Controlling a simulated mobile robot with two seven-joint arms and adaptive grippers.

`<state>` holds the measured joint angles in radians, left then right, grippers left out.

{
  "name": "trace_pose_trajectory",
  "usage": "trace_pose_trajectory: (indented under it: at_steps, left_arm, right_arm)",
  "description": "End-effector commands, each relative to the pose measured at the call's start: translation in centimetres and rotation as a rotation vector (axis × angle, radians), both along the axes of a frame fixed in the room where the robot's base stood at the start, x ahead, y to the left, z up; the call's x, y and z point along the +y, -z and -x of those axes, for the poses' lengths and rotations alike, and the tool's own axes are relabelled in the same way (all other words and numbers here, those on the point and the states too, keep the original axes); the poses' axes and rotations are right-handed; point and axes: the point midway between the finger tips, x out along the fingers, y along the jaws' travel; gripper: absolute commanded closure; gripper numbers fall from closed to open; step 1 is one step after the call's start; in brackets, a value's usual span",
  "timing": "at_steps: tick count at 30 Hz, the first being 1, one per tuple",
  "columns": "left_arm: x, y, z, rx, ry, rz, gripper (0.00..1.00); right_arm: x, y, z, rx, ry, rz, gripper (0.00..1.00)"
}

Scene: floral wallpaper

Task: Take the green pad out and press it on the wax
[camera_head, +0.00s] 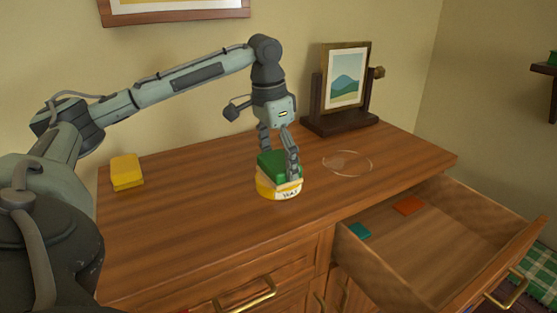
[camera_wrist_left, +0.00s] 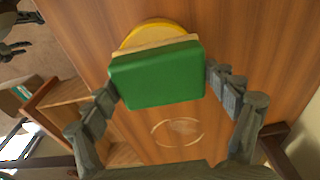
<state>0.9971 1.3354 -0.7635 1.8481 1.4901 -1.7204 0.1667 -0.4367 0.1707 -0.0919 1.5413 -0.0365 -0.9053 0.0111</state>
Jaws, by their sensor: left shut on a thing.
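The green pad (camera_head: 273,163) is between the fingers of my left gripper (camera_head: 278,155), which is shut on it. In the left wrist view the pad (camera_wrist_left: 158,76) fills the middle, with a finger at each side and a pale layer along its far edge. The wax (camera_head: 279,190) is a round yellow tin with a white label on the dresser top. The pad is right over the tin, and looks in contact with it; the exact contact is hidden. The tin's yellow rim (camera_wrist_left: 150,30) shows behind the pad in the left wrist view. My right gripper is not in view.
A yellow block (camera_head: 126,172) lies at the dresser's left. A framed picture on a stand (camera_head: 343,88) is at the back right, and a faint ring outline (camera_head: 347,162) marks the wood. The open drawer (camera_head: 440,245) holds a teal piece (camera_head: 359,230) and an orange piece (camera_head: 408,206).

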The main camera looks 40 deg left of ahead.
Motion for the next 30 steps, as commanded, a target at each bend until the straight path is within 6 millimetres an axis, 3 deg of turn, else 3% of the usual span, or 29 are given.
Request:
trace_pose_trajectory:
  at_steps: [8,30]
  left_arm:
    - [-0.1,0.0,0.1,0.006,0.002,0.0,0.37]
    - [-0.1,-6.0,0.0,0.0,0.001,0.001,0.38]
  right_arm:
    - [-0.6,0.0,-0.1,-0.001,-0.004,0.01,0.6]
    - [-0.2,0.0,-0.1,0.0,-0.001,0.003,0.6]
